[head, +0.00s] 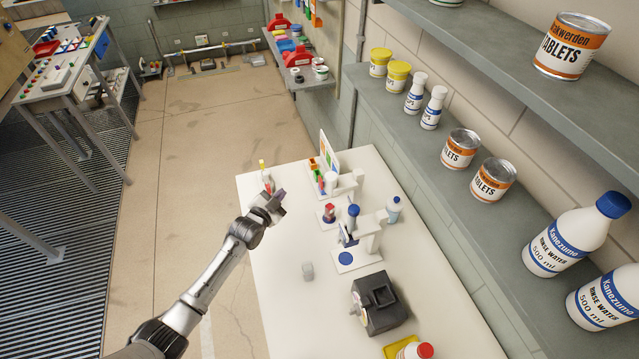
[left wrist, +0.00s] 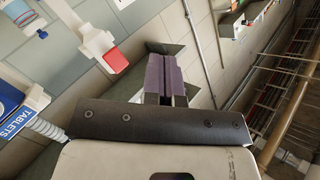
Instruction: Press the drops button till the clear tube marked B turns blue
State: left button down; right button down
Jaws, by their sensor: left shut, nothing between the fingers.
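My left gripper (head: 274,202) is shut and empty above the far left part of the white table (head: 274,303). Its purple fingertips (left wrist: 163,78) are pressed together in the left wrist view. A white arm with a red block at its end (left wrist: 115,60) shows left of the fingers there, apart from them; I cannot tell whether it is the drops button. In the head view a small white stand with a red top (head: 329,212) is right of the gripper. Behind it is a white rack (head: 350,184) with coloured pieces. I cannot make out a tube marked B. My right gripper is not in view.
A shelf (head: 423,157) with cans and bottles runs along the right wall. The table's near left part is mostly clear.

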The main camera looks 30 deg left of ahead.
aim_at(321, 183)
pick_arm(q)
jog(key=w+d+b, duration=0.2)
jog(key=w+d, duration=0.3)
jog(key=w, duration=0.2)
jog(key=shift+d, duration=0.25)
jog(key=shift+s, duration=0.1)
dwell(0.8)
dwell(0.8)
jog(key=shift+d+b, duration=0.1)
jog(key=shift+b, duration=0.2)
jog(key=shift+w+d, duration=0.2)
jog(key=shift+w, duration=0.15)
jog(key=shift+w+d, duration=0.1)
jog(key=shift+w, duration=0.05)
dwell(0.7)
